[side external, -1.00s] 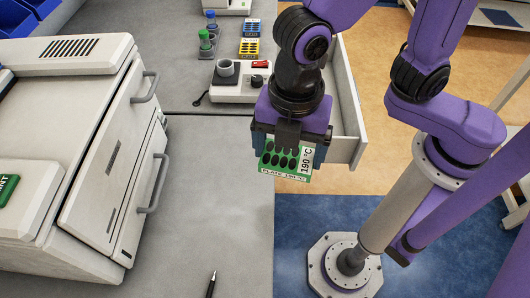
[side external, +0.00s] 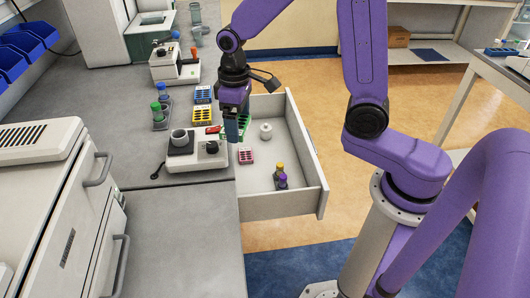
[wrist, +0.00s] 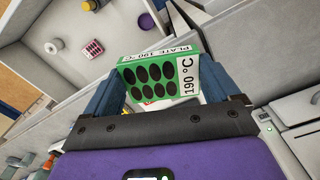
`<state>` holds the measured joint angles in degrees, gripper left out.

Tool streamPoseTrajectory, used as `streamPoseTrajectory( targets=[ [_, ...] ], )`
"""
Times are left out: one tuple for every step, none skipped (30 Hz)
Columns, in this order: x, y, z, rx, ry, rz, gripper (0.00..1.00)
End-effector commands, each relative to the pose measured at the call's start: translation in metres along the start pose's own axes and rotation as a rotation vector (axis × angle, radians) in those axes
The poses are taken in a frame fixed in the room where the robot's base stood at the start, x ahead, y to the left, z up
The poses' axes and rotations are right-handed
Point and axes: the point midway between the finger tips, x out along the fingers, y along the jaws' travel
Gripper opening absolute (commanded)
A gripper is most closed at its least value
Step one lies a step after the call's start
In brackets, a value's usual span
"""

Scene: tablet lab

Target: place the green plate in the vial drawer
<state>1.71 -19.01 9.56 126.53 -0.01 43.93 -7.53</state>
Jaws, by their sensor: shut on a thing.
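My gripper (side external: 233,128) is shut on the green plate (wrist: 160,76), a flat block with dark round wells and a white "190 °C" label. In the wrist view the plate sits between the two fingers. In the side view the gripper mostly hides it; a green sliver shows beside the fingers. The vial drawer (side external: 280,206) is pulled open at the bench edge; its inside also shows at upper left in the wrist view (wrist: 118,28). The gripper hangs at the drawer's back left, near the bench edge; its height above the rim is hard to tell.
The drawer holds a pink plate (side external: 246,156), a white knobbed cylinder (side external: 266,131) and yellow-capped and purple vials (side external: 281,176); its middle floor is bare. A small device (side external: 192,155) and blue and yellow plates (side external: 203,94) stand on the bench beside it.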

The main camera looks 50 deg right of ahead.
Motion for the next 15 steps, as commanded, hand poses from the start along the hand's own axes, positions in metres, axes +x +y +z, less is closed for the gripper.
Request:
streamPoseTrajectory(
  targets=[
    [0.002,0.02,0.002,0.098,-0.001,0.0,0.56],
    [0.004,0.029,0.004,0.151,-0.001,0.0,0.56],
    [0.005,0.041,0.006,0.213,-0.001,0.0,0.56],
    [0.006,0.048,0.007,0.254,0.0,0.0,0.56],
    [0.006,0.055,0.009,0.292,0.0,0.0,0.56],
    [0.007,0.062,0.011,0.333,0.0,0.0,0.56],
    [0.008,0.067,0.012,0.36,0.0,0.0,0.56],
    [0.009,0.071,0.013,0.381,0.0,0.0,0.56],
    [0.009,0.075,0.015,0.406,0.0,0.0,0.56],
    [0.01,0.078,0.015,0.423,-0.001,0.0,0.56],
    [0.011,0.08,0.016,0.439,-0.001,0.0,0.56],
    [0.013,0.083,0.016,0.463,-0.002,0.0,0.56],
    [0.015,0.085,0.016,0.485,-0.002,0.0,0.56],
    [0.018,0.088,0.016,0.511,-0.002,0.0,0.56],
    [0.023,0.091,0.015,0.553,-0.004,0.0,0.56]
  ],
)
